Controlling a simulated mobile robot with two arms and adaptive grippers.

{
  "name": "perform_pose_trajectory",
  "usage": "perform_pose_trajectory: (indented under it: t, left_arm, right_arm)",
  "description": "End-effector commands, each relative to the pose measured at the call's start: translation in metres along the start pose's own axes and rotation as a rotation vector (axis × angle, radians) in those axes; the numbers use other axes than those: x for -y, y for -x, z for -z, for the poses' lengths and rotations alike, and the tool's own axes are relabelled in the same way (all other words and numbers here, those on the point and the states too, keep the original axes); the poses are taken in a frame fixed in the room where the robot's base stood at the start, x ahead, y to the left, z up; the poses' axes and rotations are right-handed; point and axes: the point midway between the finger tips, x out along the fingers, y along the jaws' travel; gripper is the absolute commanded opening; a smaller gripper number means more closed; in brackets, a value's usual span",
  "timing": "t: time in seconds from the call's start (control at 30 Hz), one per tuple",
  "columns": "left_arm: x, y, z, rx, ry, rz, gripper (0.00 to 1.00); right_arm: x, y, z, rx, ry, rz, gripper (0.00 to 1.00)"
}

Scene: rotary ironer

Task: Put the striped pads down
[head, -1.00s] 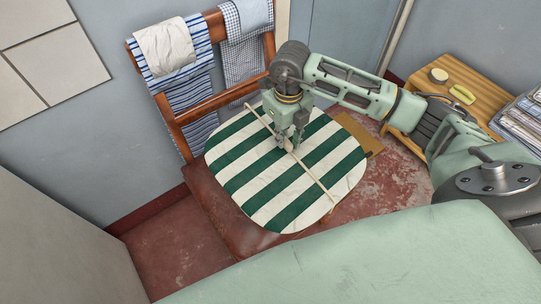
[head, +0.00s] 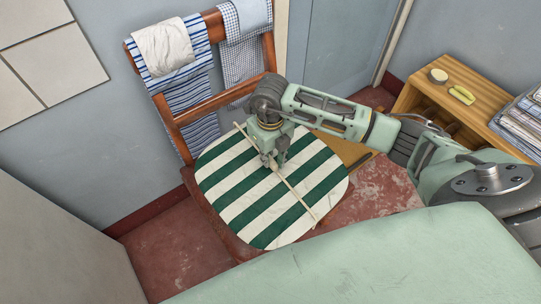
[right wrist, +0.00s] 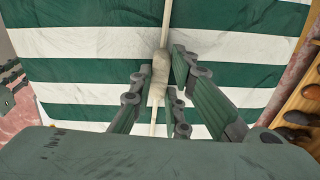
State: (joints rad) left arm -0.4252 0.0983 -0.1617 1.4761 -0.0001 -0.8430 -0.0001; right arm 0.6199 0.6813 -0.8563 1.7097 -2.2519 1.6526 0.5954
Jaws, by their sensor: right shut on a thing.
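The green-and-white striped pads (head: 232,194) lie flat over the wooden chair's seat (head: 215,222) in the head view, hiding most of it. A thin pale cord (head: 297,196) runs across their top. I cannot tell whether they touch the seat or how many there are. My right gripper (head: 273,162) points down at the middle of the pads. In the right wrist view its fingers (right wrist: 165,92) stand on both sides of the cord's thick wrapped part (right wrist: 159,68) and are shut on it, with the stripes (right wrist: 90,72) beneath.
Striped and checked cloths (head: 188,100) hang on the chair's back (head: 216,30), close behind the pads. A slatted wooden stand (head: 455,115) with small items and a cloth stack (head: 520,122) are at right. A pale green surface (head: 370,260) fills the front.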

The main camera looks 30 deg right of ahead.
Motion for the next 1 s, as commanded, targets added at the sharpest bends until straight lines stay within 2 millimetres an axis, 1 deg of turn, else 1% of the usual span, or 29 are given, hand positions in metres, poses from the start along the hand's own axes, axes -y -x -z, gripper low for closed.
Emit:
perform_pose_trajectory:
  t: [0.07, 0.1, 0.3, 0.57, 0.67, 0.77, 0.87, 1.0]
  left_arm:
    - [0.0, -0.002, -0.003, 0.007, 0.0, 0.0, 0.34]
    - [0.0, -0.001, -0.004, 0.009, 0.0, 0.0, 0.34]
    - [0.0, -0.001, -0.005, 0.011, 0.0, 0.0, 0.34]
    - [0.0, -0.001, -0.004, 0.007, 0.0, 0.0, 0.34]
    - [0.0, 0.0, -0.003, 0.003, -0.001, -0.001, 0.34]
    - [-0.001, 0.0, -0.004, -0.002, -0.002, -0.001, 0.34]
    - [-0.004, -0.011, -0.019, 0.02, -0.005, -0.005, 0.34]
    - [-0.004, -0.018, -0.027, 0.025, -0.005, -0.005, 0.34]
  right_arm:
    - [0.0, 0.001, -0.001, 0.004, 0.0, 0.0, 0.0]
    - [0.0, -0.001, 0.0, 0.0, 0.0, 0.0, 0.18]
    - [0.0, 0.0, 0.0, 0.0, 0.0, 0.0, 0.34]
    - [0.0, 0.0, 0.0, 0.001, 0.0, 0.0, 0.34]
    - [0.0, 0.003, -0.001, 0.002, 0.0, 0.0, 0.34]
    - [0.001, 0.016, -0.002, 0.004, 0.0, 0.001, 0.34]
    - [0.001, 0.036, -0.002, 0.006, 0.001, 0.001, 0.34]
    - [0.001, 0.068, -0.002, 0.006, 0.001, 0.001, 0.34]
